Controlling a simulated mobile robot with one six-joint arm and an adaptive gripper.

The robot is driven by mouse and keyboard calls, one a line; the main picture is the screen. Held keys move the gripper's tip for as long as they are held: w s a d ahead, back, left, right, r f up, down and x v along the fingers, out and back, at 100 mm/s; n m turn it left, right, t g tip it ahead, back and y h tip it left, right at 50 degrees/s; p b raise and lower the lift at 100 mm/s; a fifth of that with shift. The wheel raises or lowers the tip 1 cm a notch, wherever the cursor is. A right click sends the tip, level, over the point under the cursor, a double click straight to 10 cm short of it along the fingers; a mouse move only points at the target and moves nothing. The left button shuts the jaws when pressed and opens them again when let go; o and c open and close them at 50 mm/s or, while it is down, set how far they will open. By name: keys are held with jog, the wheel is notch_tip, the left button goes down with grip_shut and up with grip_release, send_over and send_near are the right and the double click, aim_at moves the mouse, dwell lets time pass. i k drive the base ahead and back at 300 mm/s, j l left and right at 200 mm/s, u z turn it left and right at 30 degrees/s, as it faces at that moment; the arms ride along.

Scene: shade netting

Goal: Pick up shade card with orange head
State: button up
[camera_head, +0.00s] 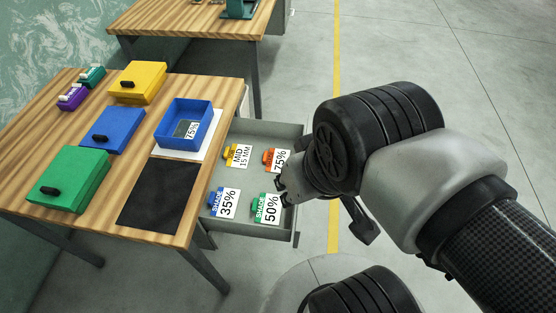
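The shade card with the orange head (271,157) lies in the open drawer (288,129), at its back right. Its white label reads 75%, and its right edge is close to my gripper in the picture. My gripper (325,207) hangs over the drawer's right side, to the right of and below the orange card in the picture. Its visible parts stand wide apart, one on each side of my wrist, so it looks open. My wrist hides the space between them. I see nothing held.
Yellow (238,154), blue (223,203) and green (267,208) cards share the drawer. On the wooden table (188,94) are a blue box (186,124) with a 75% card, coloured lidded boxes and a black mat (160,194). Grey floor is clear at right.

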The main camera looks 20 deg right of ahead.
aim_at(276, 158)
jog(key=i+j+z, duration=0.15)
jog(key=j+z, duration=0.2)
jog(key=i+j+z, duration=0.1)
jog(key=j+z, duration=0.2)
jog(key=i+j+z, duration=0.1)
jog(key=j+z, duration=0.25)
